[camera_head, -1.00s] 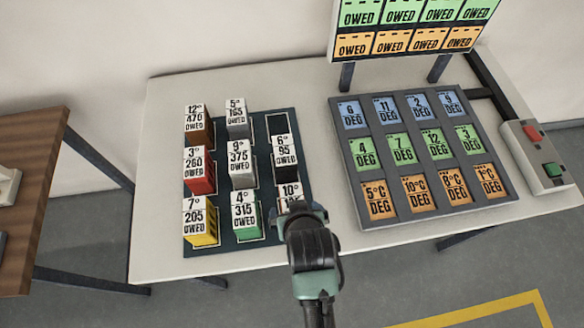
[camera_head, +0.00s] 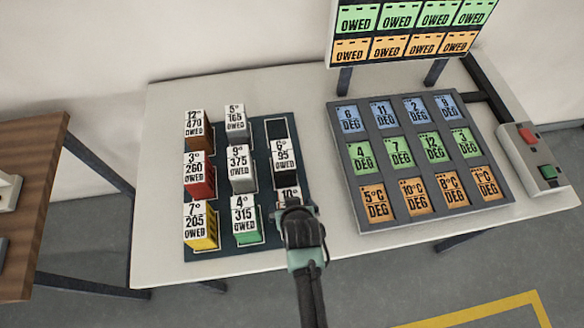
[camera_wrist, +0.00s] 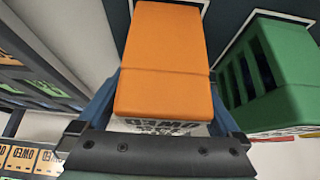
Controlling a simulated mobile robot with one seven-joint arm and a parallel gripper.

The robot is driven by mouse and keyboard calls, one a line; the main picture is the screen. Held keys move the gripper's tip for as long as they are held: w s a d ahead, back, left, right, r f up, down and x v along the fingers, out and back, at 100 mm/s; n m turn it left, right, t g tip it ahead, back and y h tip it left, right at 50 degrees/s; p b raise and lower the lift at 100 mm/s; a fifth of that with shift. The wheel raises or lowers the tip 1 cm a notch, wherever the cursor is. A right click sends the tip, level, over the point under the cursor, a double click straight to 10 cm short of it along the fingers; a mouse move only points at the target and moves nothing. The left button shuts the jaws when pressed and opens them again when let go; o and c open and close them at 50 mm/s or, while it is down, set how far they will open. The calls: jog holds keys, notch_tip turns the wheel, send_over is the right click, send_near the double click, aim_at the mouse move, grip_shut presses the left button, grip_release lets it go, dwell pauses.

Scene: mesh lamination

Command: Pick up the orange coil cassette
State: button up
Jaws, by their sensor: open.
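The orange coil cassette (camera_wrist: 168,60) fills the middle of the wrist view, its orange body up close and its white label at the lower edge. My gripper (camera_wrist: 165,85) is open, with a blue finger on either side of the cassette. I cannot tell whether the fingers touch it. In the head view my gripper (camera_head: 300,212) is at the front right corner of the dark rack mat. It hides most of the cassette marked 10 (camera_head: 288,193) there; only part of its white label shows.
A green cassette (camera_head: 245,222) stands left of my gripper and a black one (camera_head: 284,165) behind it. Several other cassettes share the dark mat (camera_head: 215,248). A grey panel of coloured tiles (camera_head: 430,208) lies to the right. A red and green button box (camera_head: 534,160) sits far right.

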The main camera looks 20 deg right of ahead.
jog(key=shift+c, duration=0.2)
grip_shut()
jog(key=shift+w, duration=0.1)
dwell(0.5)
